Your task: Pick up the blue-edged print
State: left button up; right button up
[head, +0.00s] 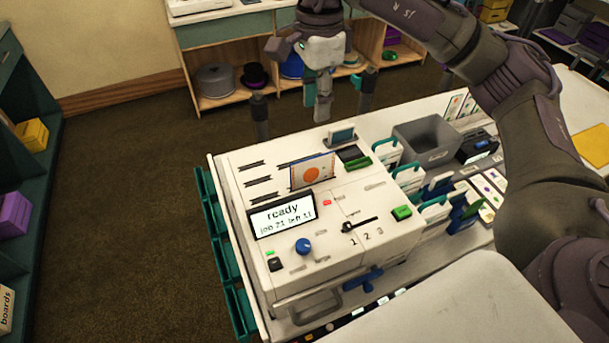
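The blue-edged print (312,172) is a small pale sheet with an orange disc and a thin blue border. It stands upright in a slot on top of the white machine (345,195), behind the display reading "ready" (282,215). My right gripper (313,118) is above and beyond the print, pointing down, with its fingers wide apart and nothing between them. It is apart from the print. My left gripper is not in view.
The machine top has empty slots (258,181), a blue knob (303,246) and a lever (360,224). A grey bin (427,143) and green-handled holders (409,176) stand to the right. Shelves with hats (254,75) line the back. The floor at left is clear.

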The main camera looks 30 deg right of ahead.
notch_tip(320, 180, down, 5)
jog(key=b, duration=0.4)
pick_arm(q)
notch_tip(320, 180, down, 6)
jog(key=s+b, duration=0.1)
pick_arm(e)
jog(key=p, duration=0.1)
send_over(312, 174)
jog(key=f, duration=0.9)
jog(key=shift+s+f, duration=0.2)
jog(key=shift+s, duration=0.1)
jog(key=shift+w+f+p, duration=0.1)
jog(key=shift+f+p, duration=0.4)
jog(key=shift+p, duration=0.15)
jog(key=f, duration=0.1)
jog(key=f+p, duration=0.2)
jog(key=shift+w+f, duration=0.3)
jog(key=shift+f, duration=0.45)
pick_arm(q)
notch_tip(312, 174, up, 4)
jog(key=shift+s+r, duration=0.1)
pick_arm(e)
grip_shut()
